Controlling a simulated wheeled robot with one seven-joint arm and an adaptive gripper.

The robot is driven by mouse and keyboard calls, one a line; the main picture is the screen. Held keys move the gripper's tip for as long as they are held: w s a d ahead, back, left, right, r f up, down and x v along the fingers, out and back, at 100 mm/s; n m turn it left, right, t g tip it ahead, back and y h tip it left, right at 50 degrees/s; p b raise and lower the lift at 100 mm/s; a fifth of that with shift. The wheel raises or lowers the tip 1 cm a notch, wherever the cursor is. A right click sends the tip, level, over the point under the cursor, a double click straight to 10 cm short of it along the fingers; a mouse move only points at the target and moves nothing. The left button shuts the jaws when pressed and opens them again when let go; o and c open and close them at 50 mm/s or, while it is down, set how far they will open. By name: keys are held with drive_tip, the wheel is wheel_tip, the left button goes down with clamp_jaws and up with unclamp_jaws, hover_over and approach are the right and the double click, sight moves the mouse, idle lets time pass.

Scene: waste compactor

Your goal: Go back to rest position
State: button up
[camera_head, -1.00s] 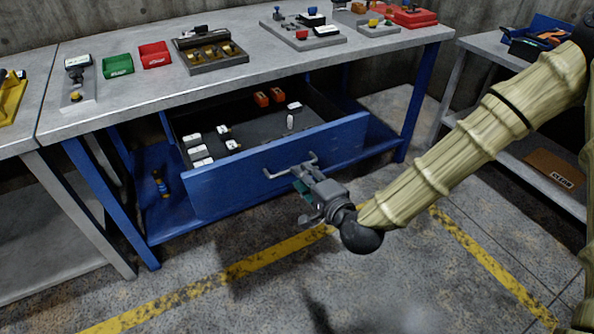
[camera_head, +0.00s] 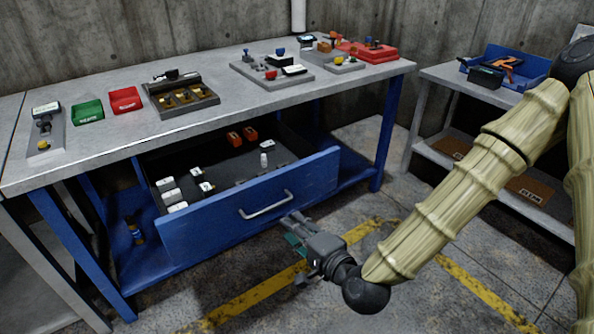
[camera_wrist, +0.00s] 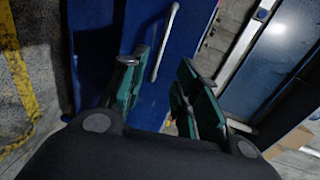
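My gripper (camera_head: 290,235) hangs just in front of and a little below the handle of the blue drawer, apart from it. In the wrist view my gripper (camera_wrist: 160,90) has its two green-padded fingers spread apart with nothing between them. The blue drawer (camera_head: 215,221) is pulled out from under the grey workbench (camera_head: 110,130). Its metal handle (camera_head: 266,206) is free and also shows in the wrist view (camera_wrist: 165,42). My arm reaches in from the right.
The open drawer holds several small white items and orange blocks (camera_head: 242,136). Green (camera_head: 88,112) and red (camera_head: 125,100) bins and several devices stand on the bench. A side table (camera_head: 450,80) with a blue bin stands at the right. Floor in front is clear.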

drive_tip(key=s+d+f+n+g+h, duration=0.15)
drive_tip(key=s+f, duration=0.25)
drive_tip(key=f, duration=0.4)
drive_tip(key=s+d+f+n+g+h, duration=0.1)
drive_tip(key=s+d+f+n+g, duration=0.15)
drive_tip(key=f, duration=0.65)
drive_tip(key=s+d+f+n+g+h, duration=0.4)
drive_tip(key=s+d+f+g, duration=0.2)
drive_tip(key=s+d+f, duration=0.7)
drive_tip(key=s+d+f+n+g+h, duration=0.2)
drive_tip(key=s+d+f+g+h, duration=0.1)
drive_tip(key=s+d+f, duration=0.4)
wheel_tip(320, 180, up, 16)
drive_tip(key=s+p, duration=0.1)
drive_tip(key=p, duration=1.3)
drive_tip(key=shift+s+a, duration=0.2)
drive_tip(key=shift+a, duration=0.05)
drive_tip(key=shift+d+r, duration=0.1)
